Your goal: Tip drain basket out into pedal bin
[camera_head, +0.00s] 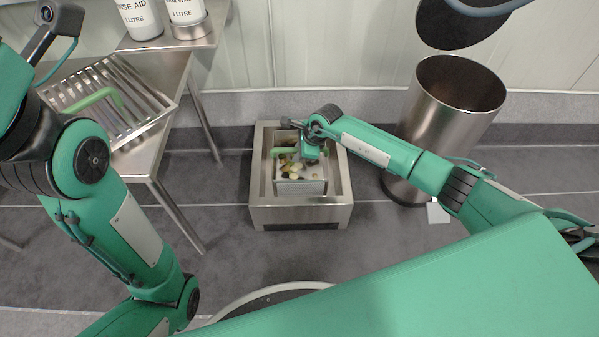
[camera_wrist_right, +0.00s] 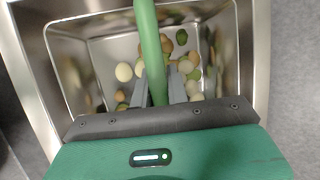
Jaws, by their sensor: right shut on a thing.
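The drain basket (camera_head: 299,187) is a metal box with a green bar handle and several round white, orange and green scraps in it. It sits inside a square steel floor drain frame (camera_head: 300,213). In the right wrist view the basket (camera_wrist_right: 98,55) fills most of the picture. My right gripper (camera_wrist_right: 160,88) is shut on its green handle (camera_wrist_right: 147,45). In the head view my right gripper (camera_head: 308,152) is over the basket. The pedal bin (camera_head: 425,120) is a steel cylinder at the right with its black lid (camera_head: 460,22) raised. My left gripper is not clearly seen.
The grey floor between drain and table is clear. My right forearm passes in front of the bin.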

